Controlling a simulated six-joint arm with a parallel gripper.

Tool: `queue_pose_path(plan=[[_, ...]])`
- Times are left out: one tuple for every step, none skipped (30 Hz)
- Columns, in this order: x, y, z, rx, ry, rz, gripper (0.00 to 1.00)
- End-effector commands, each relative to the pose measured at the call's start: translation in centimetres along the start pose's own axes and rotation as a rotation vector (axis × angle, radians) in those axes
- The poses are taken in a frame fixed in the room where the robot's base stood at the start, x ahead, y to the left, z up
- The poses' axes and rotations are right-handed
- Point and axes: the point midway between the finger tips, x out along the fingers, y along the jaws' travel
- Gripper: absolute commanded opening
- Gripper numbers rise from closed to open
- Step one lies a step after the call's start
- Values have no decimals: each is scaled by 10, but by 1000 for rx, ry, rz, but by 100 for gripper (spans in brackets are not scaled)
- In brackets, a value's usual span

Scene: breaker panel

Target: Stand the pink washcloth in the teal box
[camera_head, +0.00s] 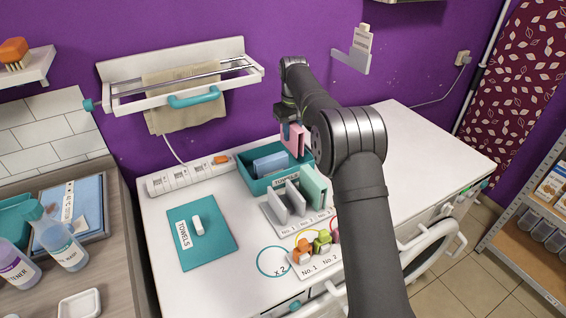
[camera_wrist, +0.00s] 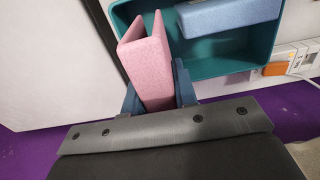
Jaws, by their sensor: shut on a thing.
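The folded pink washcloth (camera_head: 294,141) is between the fingers of my gripper (camera_head: 290,129), which is shut on it. In the wrist view the pink washcloth (camera_wrist: 147,62) shows as a V-shaped fold, gripped between two dark blue fingers (camera_wrist: 158,92). The teal box (camera_head: 248,183) stands on the white counter below and to the left of the washcloth. In the wrist view the washcloth overlaps one end of the teal box (camera_wrist: 208,66); its height over the box is hard to tell. A folded blue cloth (camera_head: 270,163) is in the box, also seen in the wrist view (camera_wrist: 228,15).
In front of the box is a rack (camera_head: 277,222) holding grey and green folded pieces. A power strip (camera_head: 190,177) lies behind, under the wall towel rail (camera_head: 180,87). The counter's right side is clear.

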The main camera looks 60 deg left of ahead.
Motion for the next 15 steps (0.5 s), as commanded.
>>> queue_pose_path(plan=[[11,0,1,0,-4,-1,4],[17,0,1,0,-3,-1,4],[24,0,1,0,-3,-1,4],[28,0,1,0,-2,-1,4],[32,0,1,0,-2,0,4],[37,0,1,0,-2,-1,4],[39,0,0,0,-1,0,4],[41,0,0,0,-1,0,4],[43,0,0,0,0,0,4],[45,0,0,0,0,0,4],[48,0,0,0,0,0,4],[52,0,1,0,-2,-1,4],[57,0,1,0,-3,-1,4],[61,0,1,0,-2,-1,4],[67,0,1,-1,-2,-1,4]])
